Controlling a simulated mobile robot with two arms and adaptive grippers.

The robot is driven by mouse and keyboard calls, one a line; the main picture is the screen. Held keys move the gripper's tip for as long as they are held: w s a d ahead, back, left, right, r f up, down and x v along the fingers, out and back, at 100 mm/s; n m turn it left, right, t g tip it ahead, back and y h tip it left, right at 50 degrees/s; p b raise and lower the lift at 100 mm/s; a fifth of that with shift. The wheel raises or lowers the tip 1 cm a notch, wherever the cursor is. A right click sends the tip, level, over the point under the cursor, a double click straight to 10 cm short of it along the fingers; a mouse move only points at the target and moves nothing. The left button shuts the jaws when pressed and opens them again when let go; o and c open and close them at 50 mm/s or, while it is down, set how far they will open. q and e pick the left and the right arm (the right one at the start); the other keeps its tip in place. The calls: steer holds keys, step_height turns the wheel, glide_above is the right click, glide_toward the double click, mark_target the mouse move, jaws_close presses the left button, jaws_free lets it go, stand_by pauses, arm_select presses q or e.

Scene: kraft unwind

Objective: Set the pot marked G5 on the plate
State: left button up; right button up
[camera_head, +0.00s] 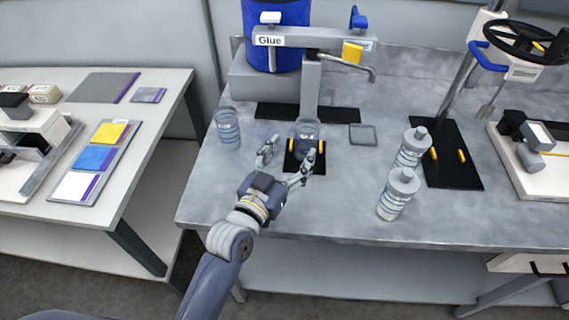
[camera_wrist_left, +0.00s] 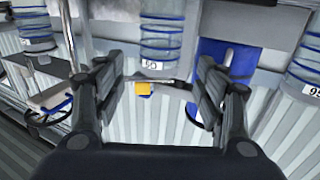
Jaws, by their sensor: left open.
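In the left wrist view, which is upside down, a blue-ringed pot (camera_wrist_left: 163,35) with a small label shows between my fingers; the label may read G5, but I cannot be sure. Another pot (camera_head: 228,128) stands to the left; it seems to be the right-hand one in the wrist view (camera_wrist_left: 308,62), its label unclear. My right gripper is out of view.
Two grey-topped bottles (camera_head: 413,148) (camera_head: 398,196) stand at the right. A small square grey tray (camera_head: 363,135) lies right of the dispenser (camera_head: 311,85). A blue drum (camera_head: 277,40) stands behind. The bench front left of the bottles is clear.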

arm_select(q)
steer(key=shift+v, duration=1.5)
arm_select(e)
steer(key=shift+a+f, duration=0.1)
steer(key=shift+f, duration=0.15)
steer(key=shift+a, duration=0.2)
